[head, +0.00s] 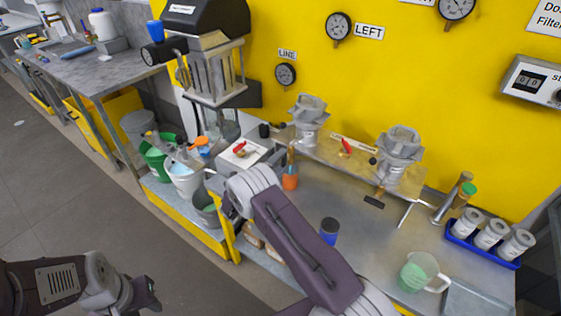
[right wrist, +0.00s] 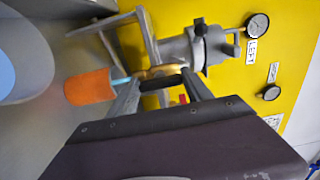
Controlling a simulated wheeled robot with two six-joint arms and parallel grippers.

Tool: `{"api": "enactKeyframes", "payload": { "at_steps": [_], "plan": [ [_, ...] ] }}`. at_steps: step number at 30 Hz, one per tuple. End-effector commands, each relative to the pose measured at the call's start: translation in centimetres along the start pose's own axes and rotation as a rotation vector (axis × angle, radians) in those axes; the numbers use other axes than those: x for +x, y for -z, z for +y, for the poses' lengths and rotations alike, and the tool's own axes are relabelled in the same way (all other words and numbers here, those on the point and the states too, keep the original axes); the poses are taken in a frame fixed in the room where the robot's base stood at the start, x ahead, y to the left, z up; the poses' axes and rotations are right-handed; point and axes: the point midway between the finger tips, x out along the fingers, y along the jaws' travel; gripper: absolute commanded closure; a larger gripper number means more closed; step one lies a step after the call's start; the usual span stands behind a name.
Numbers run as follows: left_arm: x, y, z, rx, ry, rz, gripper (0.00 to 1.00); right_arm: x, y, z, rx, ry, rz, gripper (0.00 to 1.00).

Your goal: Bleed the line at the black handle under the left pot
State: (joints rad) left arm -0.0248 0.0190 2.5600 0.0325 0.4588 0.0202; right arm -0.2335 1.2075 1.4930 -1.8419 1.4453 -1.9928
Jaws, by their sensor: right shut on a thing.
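The left pot (head: 309,115) is a grey metal vessel on the metal shelf by the yellow wall. It also shows in the right wrist view (right wrist: 203,48), near the LEFT gauge. My right gripper (right wrist: 160,90) is shut on the black handle (right wrist: 156,86), beside a brass fitting (right wrist: 165,71) under that pot. An orange cylinder (head: 290,180) stands close by and also shows in the right wrist view (right wrist: 88,87). My left gripper (head: 148,298) is low at the left, its jaws unclear.
The right pot (head: 400,148) has a similar black handle (head: 374,202) below it. A blue cup (head: 329,230), a green-tinted jug (head: 420,272) and a blue tray (head: 465,240) with white jars stand on the bench. Buckets (head: 183,180) stand at the left.

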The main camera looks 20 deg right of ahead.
Motion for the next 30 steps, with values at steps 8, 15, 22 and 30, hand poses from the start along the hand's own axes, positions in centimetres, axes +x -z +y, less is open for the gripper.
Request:
{"api": "enactKeyframes", "payload": {
  "at_steps": [8, 15, 22, 30],
  "plan": [
    [-0.1, 0.0, 0.0, 0.0, 0.0, 0.0, 0.64, 0.0, 0.0, 0.1, -0.02, -0.001, -0.001, 0.82],
    [-0.1, 0.0, 0.0, 0.0, 0.0, 0.0, 0.64, 0.0, 0.0, 0.1, -0.021, -0.001, -0.001, 0.82],
    [-0.1, 0.0, 0.0, 0.0, 0.0, 0.0, 0.64, 0.0, 0.0, 0.1, -0.019, -0.001, -0.001, 0.2],
    [0.1, 0.0, 0.0, 0.0, 0.0, 0.0, 0.64, -1.1, -0.1, 0.1, -0.018, 0.0, -0.003, 0.2]
  ]
}}
